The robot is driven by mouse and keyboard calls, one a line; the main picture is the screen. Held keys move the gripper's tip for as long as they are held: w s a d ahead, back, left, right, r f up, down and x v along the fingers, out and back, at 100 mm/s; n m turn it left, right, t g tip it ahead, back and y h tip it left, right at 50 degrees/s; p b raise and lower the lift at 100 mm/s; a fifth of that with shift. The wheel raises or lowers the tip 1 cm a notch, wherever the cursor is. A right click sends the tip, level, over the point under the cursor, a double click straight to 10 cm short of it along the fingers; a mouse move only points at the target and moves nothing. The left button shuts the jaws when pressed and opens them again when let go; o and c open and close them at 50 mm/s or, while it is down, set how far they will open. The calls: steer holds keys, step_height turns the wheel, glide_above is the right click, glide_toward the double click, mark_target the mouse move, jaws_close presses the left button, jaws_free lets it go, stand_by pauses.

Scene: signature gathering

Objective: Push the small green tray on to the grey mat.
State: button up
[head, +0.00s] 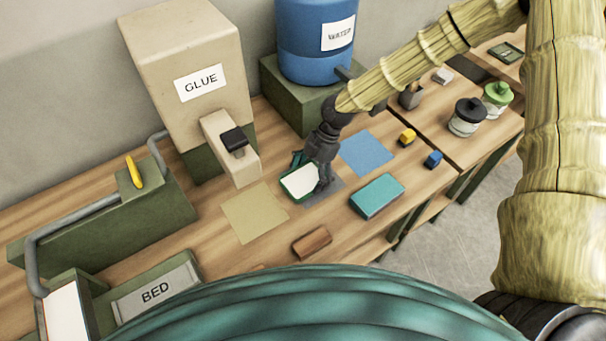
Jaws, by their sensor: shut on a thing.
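The small green tray (287,188) has a dark green rim and a white inside. It lies on the wooden bench, in the middle of the head view. The grey mat (331,190) shows to the right of the tray and just below it. The tray seems to overlap the mat's left part, and part of the tray reaches past the mat to the left. My gripper (312,172) is low over the tray's back right side, shut on it. The gripper hides part of the tray and of the mat. Whether the tray touches the mat is hard to tell.
A tan mat (254,213) lies left of the tray and a blue mat (367,153) behind right. A teal box (376,196) stands right, a brown block (312,242) in front. The glue dispenser (190,50) and water barrel (310,55) stand behind.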

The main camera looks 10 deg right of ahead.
steer(key=shift+w+d, duration=0.25)
steer(key=shift+d, duration=0.4)
steer(key=shift+w+d, duration=0.2)
steer(key=shift+d, duration=0.45)
steer(key=o, duration=0.9)
steer(key=shift+r, duration=0.1)
steer(key=v, duration=0.6)
steer(key=shift+w+d, duration=0.1)
steer(key=shift+v, duration=0.95)
